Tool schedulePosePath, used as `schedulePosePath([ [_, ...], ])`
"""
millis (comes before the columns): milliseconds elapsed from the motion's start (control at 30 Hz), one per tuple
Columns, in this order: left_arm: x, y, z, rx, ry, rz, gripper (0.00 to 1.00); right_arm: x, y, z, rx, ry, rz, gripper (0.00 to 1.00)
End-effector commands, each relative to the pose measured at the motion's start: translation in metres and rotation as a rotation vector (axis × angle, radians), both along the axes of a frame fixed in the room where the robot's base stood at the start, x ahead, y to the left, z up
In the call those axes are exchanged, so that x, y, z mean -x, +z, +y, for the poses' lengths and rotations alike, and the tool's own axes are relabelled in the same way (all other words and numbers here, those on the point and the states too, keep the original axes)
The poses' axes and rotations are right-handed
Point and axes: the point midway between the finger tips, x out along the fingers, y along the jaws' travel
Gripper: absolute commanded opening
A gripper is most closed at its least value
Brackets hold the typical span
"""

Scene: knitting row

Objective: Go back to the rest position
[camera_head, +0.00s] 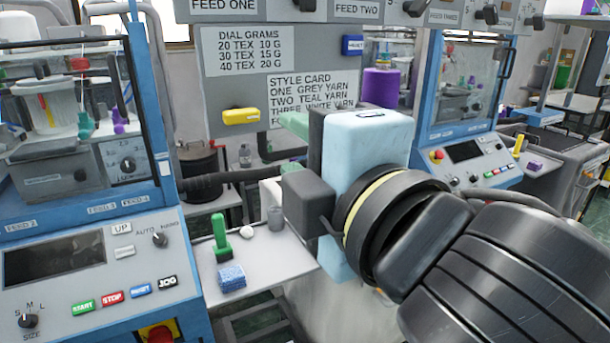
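My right arm comes in from the right, and its light-blue gripper body (368,150) hangs in front of the grey sign panel. The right gripper (284,153) points left and away, with one pale green finger above and part of another below, behind the dark block on the wrist. The fingers look apart, with nothing seen between them. My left gripper is not in view.
A white shelf (262,268) below holds a green spool-like peg (220,240), a blue textured block (231,278), a white ball (247,231) and a grey cup (275,217). Blue-framed machines stand left (90,262) and right (468,152). The sign panel (240,84) bears a yellow handle (241,116).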

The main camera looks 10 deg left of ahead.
Motion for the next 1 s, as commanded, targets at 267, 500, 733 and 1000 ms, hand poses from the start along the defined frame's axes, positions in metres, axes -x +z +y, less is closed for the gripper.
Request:
schedulePosePath([
  [267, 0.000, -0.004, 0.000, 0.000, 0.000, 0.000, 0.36, 0.002, 0.000, -0.001, 0.002, 0.002, 0.000, 0.37],
  [500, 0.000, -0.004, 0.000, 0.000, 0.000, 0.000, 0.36, -0.005, -0.004, 0.000, -0.007, -0.007, 0.022, 0.37],
  [733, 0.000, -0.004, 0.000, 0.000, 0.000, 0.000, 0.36, -0.099, -0.074, -0.001, -0.148, -0.120, 0.298, 0.37],
  [1000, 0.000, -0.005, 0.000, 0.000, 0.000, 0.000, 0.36, -0.196, -0.253, -0.036, -0.346, -0.328, 0.678, 0.37],
])
